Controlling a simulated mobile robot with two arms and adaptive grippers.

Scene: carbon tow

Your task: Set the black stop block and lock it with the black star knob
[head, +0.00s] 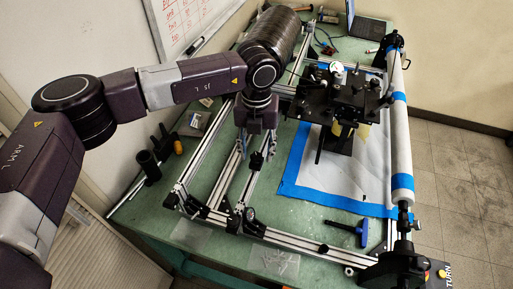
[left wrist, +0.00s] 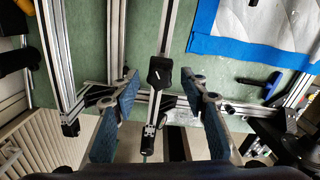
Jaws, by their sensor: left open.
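My left gripper (head: 257,146) points down over the left side of the frame, its two blue-padded fingers apart. In the left wrist view the open gripper (left wrist: 159,80) has one finger on each side of a narrow aluminium rail. A small black block (left wrist: 160,72), which looks like the stop block, shows on that rail between the fingertips. In the head view the block (head: 256,161) is just below the fingers. I cannot tell if the fingers touch it. A round black part (head: 250,213), possibly the star knob, is at the near end of the rail. My right gripper is not in view.
The aluminium frame (head: 300,240) stands on a green table (head: 150,215). A black fixture (head: 345,100) sits in its middle. A white roller (head: 399,130) with blue bands runs along the right. A blue-handled tool (head: 348,229) lies near the front. A whiteboard (head: 190,20) is behind.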

